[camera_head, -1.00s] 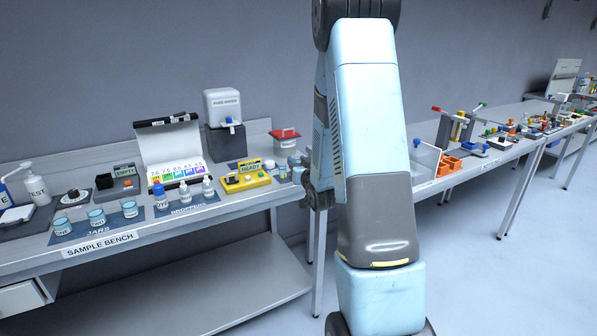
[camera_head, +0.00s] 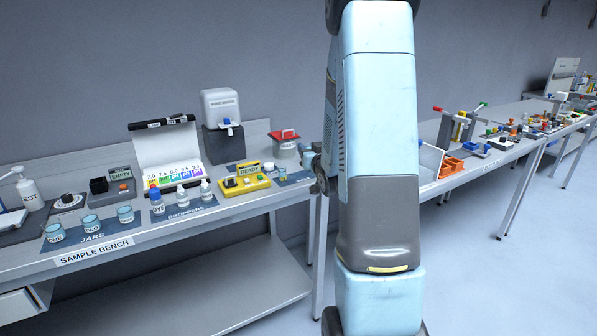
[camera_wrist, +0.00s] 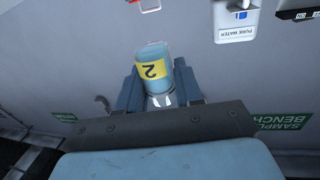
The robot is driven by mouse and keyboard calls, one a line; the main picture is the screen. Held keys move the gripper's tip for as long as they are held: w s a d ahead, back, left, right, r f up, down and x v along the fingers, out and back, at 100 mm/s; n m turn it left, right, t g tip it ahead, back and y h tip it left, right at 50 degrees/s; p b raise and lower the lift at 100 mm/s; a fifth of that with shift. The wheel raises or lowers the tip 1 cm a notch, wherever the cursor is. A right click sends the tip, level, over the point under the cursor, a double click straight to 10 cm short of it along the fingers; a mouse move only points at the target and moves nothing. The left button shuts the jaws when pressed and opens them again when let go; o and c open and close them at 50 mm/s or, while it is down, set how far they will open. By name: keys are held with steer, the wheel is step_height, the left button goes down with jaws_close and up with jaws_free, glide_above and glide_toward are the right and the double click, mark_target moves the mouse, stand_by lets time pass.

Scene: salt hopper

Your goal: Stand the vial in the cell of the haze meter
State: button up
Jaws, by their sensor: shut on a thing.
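In the wrist view, the vial (camera_wrist: 153,62) is a clear cylinder with blue contents and a yellow label marked 2. It appears upside down in that picture. My gripper (camera_wrist: 160,88) is shut on it, one finger on each side. In the head view my arm hides the vial and most of the gripper. On the sample bench a grey instrument (camera_head: 111,192) has a black block and a display reading EMPTY; it may be the haze meter, but I cannot read its name. A yellow instrument (camera_head: 246,184) reads READY. The inside of any cell is not clear.
Several jars (camera_head: 91,224) and dropper bottles (camera_head: 183,196) stand at the bench's front. A colour chart box (camera_head: 164,150), a pure water tank (camera_head: 221,108) and a red-lidded tub (camera_head: 286,145) stand behind. A second bench (camera_head: 484,160) is crowded at right.

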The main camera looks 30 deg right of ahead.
steer(key=w+d+f, duration=0.1)
steer(key=w+f, duration=0.2)
steer(key=w, duration=0.4)
glide_above(298, 176)
steer(key=f, duration=0.5)
steer(key=shift+s+f, duration=0.15)
steer(key=shift+s, duration=0.1)
steer(key=f, duration=0.3)
steer(key=shift+w+d, duration=0.15)
steer(key=shift+w, duration=0.25)
steer(key=shift+f, duration=0.25)
steer(key=shift+f, duration=0.2)
steer(key=o, duration=1)
